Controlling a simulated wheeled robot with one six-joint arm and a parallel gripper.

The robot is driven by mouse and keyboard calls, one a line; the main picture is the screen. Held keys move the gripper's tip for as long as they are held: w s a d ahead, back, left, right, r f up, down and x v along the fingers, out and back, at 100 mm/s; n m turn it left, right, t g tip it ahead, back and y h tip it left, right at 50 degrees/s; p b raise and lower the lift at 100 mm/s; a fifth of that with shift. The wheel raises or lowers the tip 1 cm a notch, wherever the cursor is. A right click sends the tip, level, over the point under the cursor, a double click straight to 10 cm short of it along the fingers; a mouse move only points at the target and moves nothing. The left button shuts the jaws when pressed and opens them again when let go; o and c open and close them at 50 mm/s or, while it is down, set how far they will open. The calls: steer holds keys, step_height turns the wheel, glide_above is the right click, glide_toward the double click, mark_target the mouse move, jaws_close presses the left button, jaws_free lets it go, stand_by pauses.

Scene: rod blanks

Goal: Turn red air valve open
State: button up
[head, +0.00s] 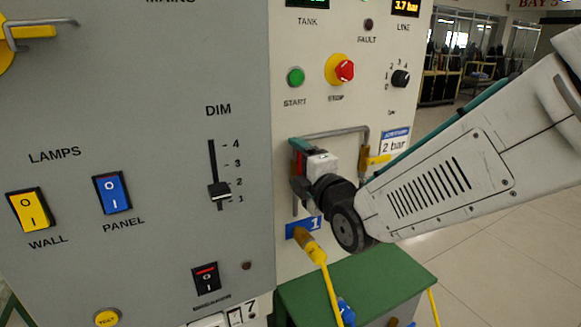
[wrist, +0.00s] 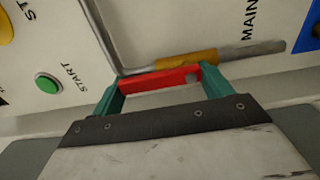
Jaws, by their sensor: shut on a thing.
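The red air valve handle (wrist: 158,82) is a flat red bar in the wrist view. It lies between the teal fingers of my gripper (wrist: 164,86), which is shut on it at both ends. The bar runs roughly parallel to the grey pipe and its yellow section (wrist: 186,61) just beyond. In the head view, my gripper (head: 300,166) is at the left leg of the pipe on the light panel, and only a little of the red handle (head: 298,161) shows. My gripper and wrist hide most of the valve there.
A yellow valve (head: 376,161) sits on the pipe's right leg, close to my arm. Above are the green START button (head: 295,76) and red STOP knob (head: 344,71). Below are a yellow plug with cable (head: 309,245) and a green-topped stand (head: 360,285).

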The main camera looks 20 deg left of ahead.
steer(key=o, duration=1.4)
steer(key=shift+d, duration=0.15)
steer(key=v, duration=0.7)
steer(key=shift+s+d, duration=0.2)
steer(key=shift+s, duration=0.1)
